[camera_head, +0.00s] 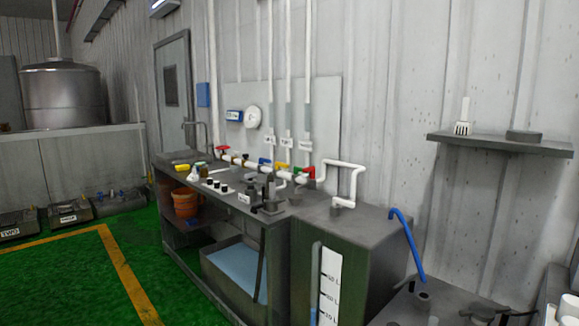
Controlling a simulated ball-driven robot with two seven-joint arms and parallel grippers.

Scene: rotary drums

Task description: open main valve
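White pipework (240,160) runs along the back of a grey workbench (225,205) and carries several coloured valve handles. A red valve handle (222,149) is at its left end. A blue handle (264,162), a yellow handle (281,168), a green handle (297,170) and another red handle (309,172) follow to the right. The views do not show which one is the main valve, and the handles are too small to tell open from closed. Neither of my grippers shows in the head view.
A grey tank (375,245) with a level scale (330,285) stands right of the bench. A blue hose (407,243) runs from it. A wall shelf (490,143) is at right. Green floor (65,270) at left is clear.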

